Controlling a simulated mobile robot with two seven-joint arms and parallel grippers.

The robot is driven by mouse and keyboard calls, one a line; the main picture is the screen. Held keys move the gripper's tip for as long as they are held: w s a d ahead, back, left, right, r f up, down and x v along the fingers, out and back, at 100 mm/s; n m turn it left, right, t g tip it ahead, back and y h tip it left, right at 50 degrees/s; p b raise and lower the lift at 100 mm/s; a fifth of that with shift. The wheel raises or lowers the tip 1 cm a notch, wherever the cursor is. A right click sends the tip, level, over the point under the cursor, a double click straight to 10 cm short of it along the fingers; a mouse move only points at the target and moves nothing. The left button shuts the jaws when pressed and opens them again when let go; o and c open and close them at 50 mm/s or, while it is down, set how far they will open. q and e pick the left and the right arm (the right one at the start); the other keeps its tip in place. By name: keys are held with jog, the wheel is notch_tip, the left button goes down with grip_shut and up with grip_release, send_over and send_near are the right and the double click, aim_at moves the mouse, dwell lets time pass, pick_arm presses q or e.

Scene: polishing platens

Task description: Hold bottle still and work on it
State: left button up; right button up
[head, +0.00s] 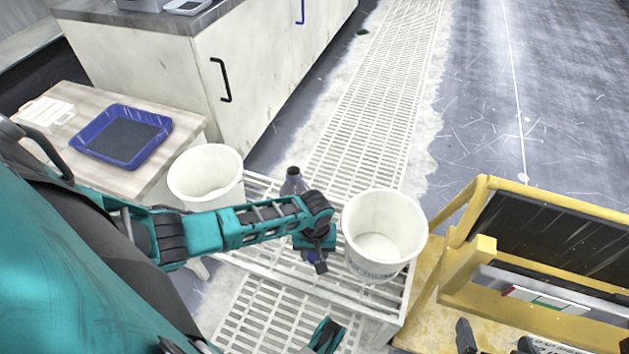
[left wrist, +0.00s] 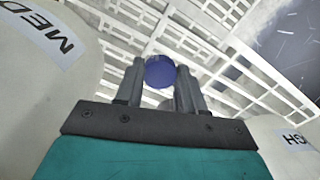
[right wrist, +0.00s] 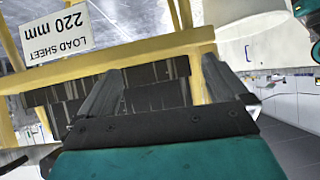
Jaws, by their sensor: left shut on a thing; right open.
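In the right wrist view my right gripper (right wrist: 160,85) is open and empty, facing the yellow frame (right wrist: 130,58).
One white bucket (head: 207,172) stands left, another (head: 384,235) right, close to my left gripper. A blue tray (head: 125,136) lies on a wooden table (head: 95,178). A yellow frame (head: 450,285) stands right. A "LOAD SHEET 220 mm" label (right wrist: 57,30) hangs near my right gripper.

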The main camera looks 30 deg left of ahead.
aim_at(315, 255)
pick_arm(q)
notch_tip(315, 255, down, 4)
jog(key=b, duration=0.2)
jog(key=shift+f+b, duration=0.2)
jog(key=shift+b, duration=0.1)
jog(key=shift+r, duration=0.1)
jog(key=shift+f, duration=0.25)
jog(key=o, duration=1.2)
jog(key=shift+c, duration=0.2)
pick_arm(e)
jog(key=shift+w+a+f, duration=0.4)
jog(key=shift+a, duration=0.05)
pick_arm(q)
jog(key=shift+r, duration=0.1)
notch_tip(315, 255, up, 12)
jog(key=p, duration=0.6)
jog(key=shift+r+p, duration=0.15)
jog(key=shift+p, duration=0.25)
pick_arm(e)
jog(key=r, duration=0.1)
jog(key=d+r, duration=0.1)
jog(key=s+r, duration=0.1)
jog(key=shift+d+r, duration=0.25)
jog(key=shift+d, duration=0.1)
